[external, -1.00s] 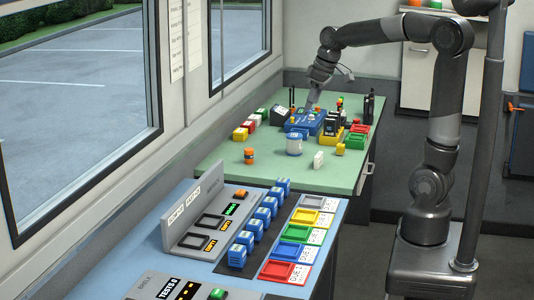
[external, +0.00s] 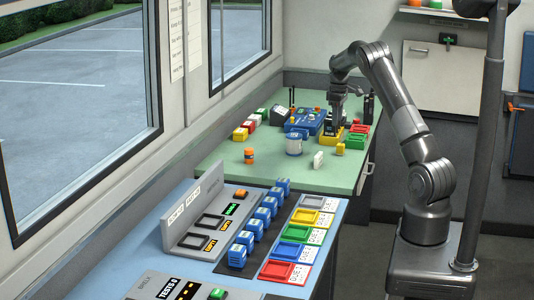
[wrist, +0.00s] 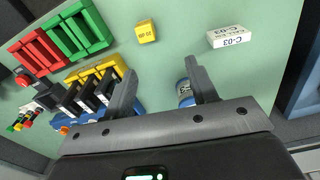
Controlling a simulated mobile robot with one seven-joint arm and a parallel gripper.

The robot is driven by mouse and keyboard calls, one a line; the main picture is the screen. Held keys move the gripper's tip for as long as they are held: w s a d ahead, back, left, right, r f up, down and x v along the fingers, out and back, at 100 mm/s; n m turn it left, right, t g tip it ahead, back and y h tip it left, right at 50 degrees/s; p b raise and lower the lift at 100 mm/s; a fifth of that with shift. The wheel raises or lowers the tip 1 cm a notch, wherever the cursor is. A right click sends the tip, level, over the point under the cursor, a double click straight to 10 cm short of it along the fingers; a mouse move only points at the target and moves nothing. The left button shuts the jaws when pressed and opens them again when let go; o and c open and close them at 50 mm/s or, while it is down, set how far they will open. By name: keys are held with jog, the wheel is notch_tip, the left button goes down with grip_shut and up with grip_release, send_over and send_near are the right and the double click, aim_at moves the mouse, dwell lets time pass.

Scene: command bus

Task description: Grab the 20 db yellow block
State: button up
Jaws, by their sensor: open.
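The yellow block (wrist: 146,32) marked "20 dB" lies on the green table top near the top middle of the wrist view. It also shows in the external view (external: 340,148), close to the table's right edge. My gripper (wrist: 160,82) is open and empty, with its two fingers apart and pointing toward the table. In the wrist view the block lies beyond the fingertips, not between them. In the external view my gripper (external: 336,122) hangs above the yellow tray area, behind the block.
Red (wrist: 38,55) and green (wrist: 80,28) trays and a yellow rack (wrist: 97,74) of black devices stand left of the block. A white "C-03" block (wrist: 230,37) lies to its right. A blue-and-white can (wrist: 185,92) is near the right finger. Table around the block is clear.

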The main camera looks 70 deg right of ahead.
aim_at(341, 145)
jog(key=d+f, duration=0.1)
jog(key=s+d+f, duration=0.1)
jog(key=shift+s+d+f, duration=0.2)
jog(key=shift+f, duration=0.15)
notch_tip(341, 145, down, 10)
jog(key=shift+a+f, duration=0.1)
jog(key=shift+f, duration=0.05)
jog(key=shift+c, duration=0.3)
jog(key=c, duration=1)
